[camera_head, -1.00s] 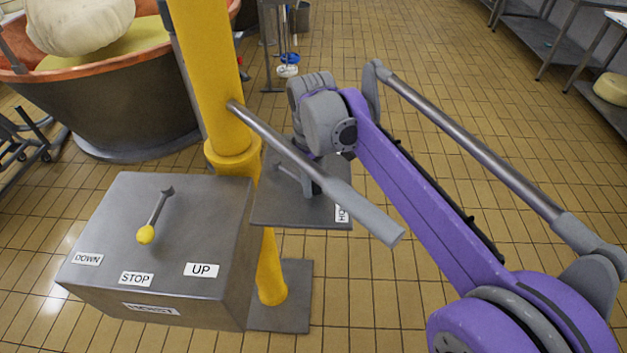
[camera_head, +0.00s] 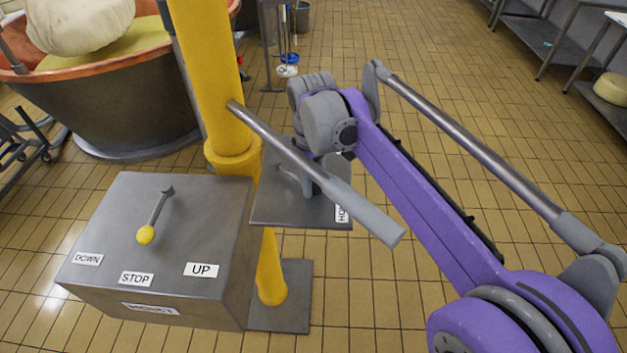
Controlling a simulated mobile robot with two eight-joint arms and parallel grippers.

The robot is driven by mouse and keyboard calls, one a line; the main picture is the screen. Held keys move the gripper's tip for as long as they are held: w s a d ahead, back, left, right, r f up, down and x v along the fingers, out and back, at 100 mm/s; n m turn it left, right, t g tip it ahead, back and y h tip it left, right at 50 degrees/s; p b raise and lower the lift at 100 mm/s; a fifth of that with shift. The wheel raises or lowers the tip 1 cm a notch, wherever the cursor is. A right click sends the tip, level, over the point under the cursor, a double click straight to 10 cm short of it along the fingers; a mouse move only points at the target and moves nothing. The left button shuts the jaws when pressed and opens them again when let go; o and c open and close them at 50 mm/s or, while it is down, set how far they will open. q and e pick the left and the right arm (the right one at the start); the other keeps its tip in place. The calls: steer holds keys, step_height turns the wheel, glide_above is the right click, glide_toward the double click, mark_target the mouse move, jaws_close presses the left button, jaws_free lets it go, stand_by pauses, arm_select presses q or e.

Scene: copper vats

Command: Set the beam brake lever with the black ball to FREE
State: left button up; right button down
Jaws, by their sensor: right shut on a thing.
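The small grey brake plate (camera_head: 275,212) sticks out from the yellow post (camera_head: 205,70). A white label (camera_head: 341,213) at its right edge is partly covered, and only its first letters show. My right gripper (camera_head: 297,180) is low over this plate, shut on the brake lever, half hidden behind a grey-handled bar. The lever's black ball is hidden by the gripper and the bar, so its exact setting cannot be read. My left gripper is out of view.
The grey-handled bar (camera_head: 290,150) slants from the post across the plate. The hoist box (camera_head: 150,235) with a yellow-ball lever (camera_head: 146,234) stands left, marked DOWN, STOP and UP. A copper vat (camera_head: 120,110) stands behind. Tiled floor is open to the right.

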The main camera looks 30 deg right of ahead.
steer(key=shift+d, duration=0.1)
steer(key=shift+w+d+r+n+p, duration=0.1)
steer(key=shift+w+d+n+p, duration=0.2)
steer(key=shift+d+n, duration=0.25)
steer(key=shift+w+d+r+n+p, duration=0.1)
steer(key=shift+w+d+n+p, duration=0.15)
steer(key=shift+d+n, duration=0.25)
steer(key=w+d+n+p, duration=0.1)
steer(key=w+n, duration=0.1)
steer(key=n, duration=0.1)
steer(key=w+d+n+p, duration=0.1)
steer(key=w+d+n, duration=0.1)
steer(key=w+n, duration=0.1)
steer(key=w+d+n+p, duration=0.1)
steer(key=w+n, duration=0.1)
steer(key=n, duration=0.1)
steer(key=shift+w+d+p, duration=0.25)
steer(key=shift+d+p, duration=0.05)
steer(key=shift+w+f+n+p, duration=0.15)
steer(key=shift+w+n+p, duration=0.35)
steer(key=shift+w+n, duration=0.95)
steer(key=c, duration=0.5)
jaws_free()
